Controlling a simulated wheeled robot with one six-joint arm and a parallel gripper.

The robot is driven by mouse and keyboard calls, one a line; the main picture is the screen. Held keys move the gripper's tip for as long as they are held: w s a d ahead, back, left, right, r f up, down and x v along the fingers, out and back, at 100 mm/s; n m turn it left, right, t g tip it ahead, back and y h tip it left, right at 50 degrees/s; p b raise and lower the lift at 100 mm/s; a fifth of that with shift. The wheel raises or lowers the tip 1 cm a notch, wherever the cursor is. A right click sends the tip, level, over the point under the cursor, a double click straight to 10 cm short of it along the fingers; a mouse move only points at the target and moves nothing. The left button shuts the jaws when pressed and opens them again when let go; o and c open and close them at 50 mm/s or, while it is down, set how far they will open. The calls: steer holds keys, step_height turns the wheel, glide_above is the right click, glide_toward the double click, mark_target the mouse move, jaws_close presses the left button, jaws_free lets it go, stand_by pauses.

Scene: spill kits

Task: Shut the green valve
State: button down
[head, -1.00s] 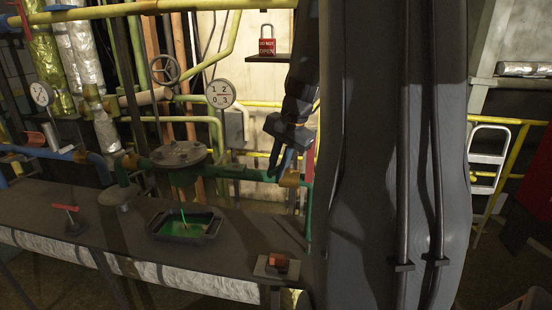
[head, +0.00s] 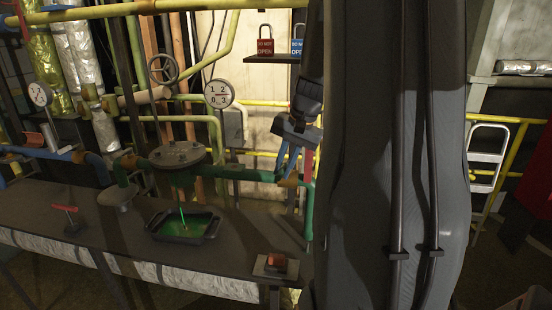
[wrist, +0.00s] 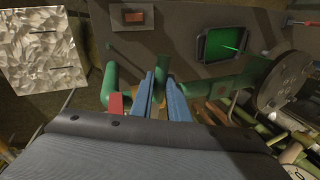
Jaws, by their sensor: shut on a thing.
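The green pipe (head: 230,173) runs along the back of the bench, with a round flange (head: 178,154) and a brass-coloured fitting (head: 288,183) near its right bend. A red handle (head: 308,165) stands beside that fitting. It also shows in the wrist view (wrist: 115,105), just left of my fingers. My gripper (head: 287,168) points down at the fitting with its blue fingers close together. The gripped spot is mostly hidden by the fingers.
A black tray of green liquid (head: 183,226) sits on the bench (head: 120,220). A red lever (head: 66,209) and an orange-red block (head: 275,262) stand on it too. A shelf (head: 270,59) with a red lock (head: 265,40) and a blue lock (head: 297,40) hangs above.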

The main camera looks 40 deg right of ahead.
steer(key=shift+s+a+n, duration=0.2)
steer(key=shift+s+n, duration=0.1)
steer(key=shift+f, duration=0.1)
steer(key=shift+s+d+n+g+y, duration=0.2)
steer(key=shift+s+n+g+y, duration=0.15)
steer(key=shift+n, duration=0.15)
steer(key=c, duration=1.7)
jaws_free()
steer(key=shift+w+a, duration=0.1)
steer(key=shift+a, duration=0.1)
steer(key=shift+o, duration=0.2)
steer(key=shift+d, duration=0.15)
steer(key=shift+d, duration=0.1)
steer(key=shift+r, duration=0.2)
steer(key=p+v, duration=0.2)
steer(key=v, duration=0.5)
